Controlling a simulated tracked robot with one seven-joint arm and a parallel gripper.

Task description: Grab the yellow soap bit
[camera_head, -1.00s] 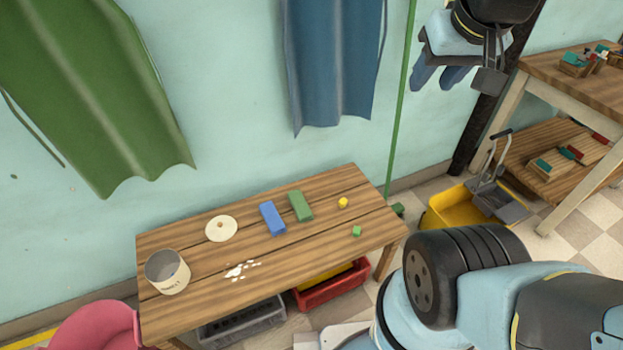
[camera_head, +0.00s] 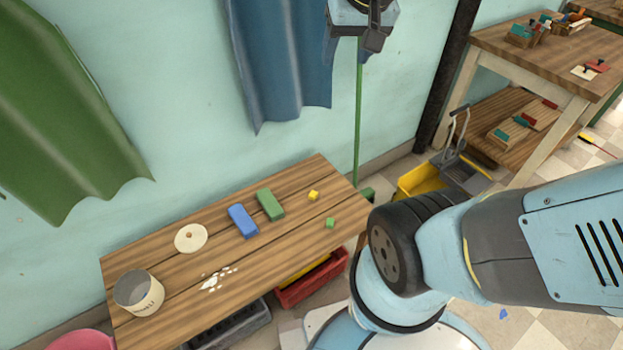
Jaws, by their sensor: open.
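The yellow soap bit (camera_head: 313,195) is a small cube lying on the wooden table (camera_head: 150,262), near its far right corner. A small green bit (camera_head: 330,223) lies a little nearer and to its right. My gripper (camera_head: 354,42) shows partly at the top edge, in front of the wall and well above the table. It is open and apart from the yellow bit, and no object shows in it.
A green block (camera_head: 270,204), a blue block (camera_head: 242,221), a round lid (camera_head: 191,238), white flakes (camera_head: 216,280) and a pot (camera_head: 139,293) are on the table. Crates (camera_head: 312,280) stand below. A yellow mop bucket (camera_head: 419,181) and a shelf table (camera_head: 500,55) are at right.

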